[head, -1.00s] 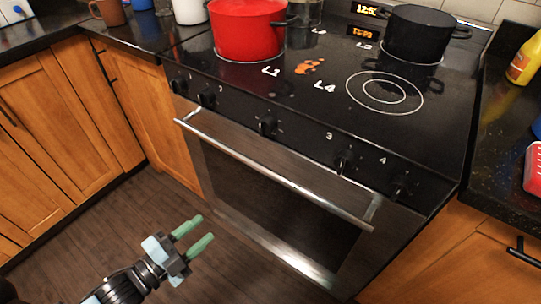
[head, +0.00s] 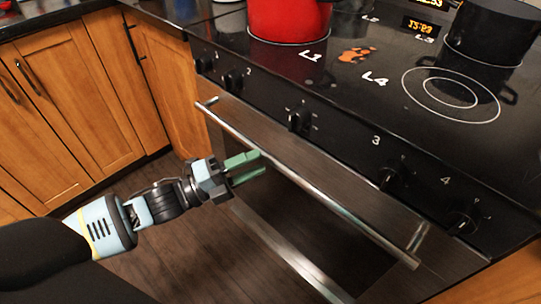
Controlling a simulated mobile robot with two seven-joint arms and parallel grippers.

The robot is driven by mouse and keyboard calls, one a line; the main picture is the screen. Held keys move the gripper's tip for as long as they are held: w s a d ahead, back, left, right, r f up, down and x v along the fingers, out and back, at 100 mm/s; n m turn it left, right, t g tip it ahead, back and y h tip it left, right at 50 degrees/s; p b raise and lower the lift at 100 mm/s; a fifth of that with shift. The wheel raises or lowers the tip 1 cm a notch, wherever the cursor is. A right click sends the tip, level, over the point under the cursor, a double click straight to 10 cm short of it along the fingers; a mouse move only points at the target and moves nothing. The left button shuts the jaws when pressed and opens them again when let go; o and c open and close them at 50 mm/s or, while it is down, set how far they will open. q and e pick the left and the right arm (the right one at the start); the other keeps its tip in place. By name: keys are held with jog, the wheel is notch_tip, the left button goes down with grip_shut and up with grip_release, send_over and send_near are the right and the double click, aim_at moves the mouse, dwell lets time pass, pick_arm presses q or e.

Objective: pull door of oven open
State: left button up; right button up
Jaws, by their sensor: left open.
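The oven door (head: 335,232) is a steel-framed panel with a dark window on the front of the black stove. Its long silver handle bar (head: 310,182) runs across the top of the door, from upper left to lower right. The door looks shut. My left gripper (head: 258,167) is open, with two green fingers pointing right toward the handle's left half. The fingertips overlap the handle's edge in the picture; I cannot tell whether they touch it. Nothing is between the fingers. My right gripper is not in view.
Black knobs (head: 299,121) line the panel above the handle. A red pot (head: 289,20) and a black pot (head: 492,32) stand on the cooktop (head: 350,85). Wooden cabinets (head: 62,115) stand to the left. The dark wood floor (head: 185,258) before the oven is clear.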

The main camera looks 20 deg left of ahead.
aim_at(270, 157)
pick_arm(q)
jog(key=shift+x, duration=2.35)
grip_shut()
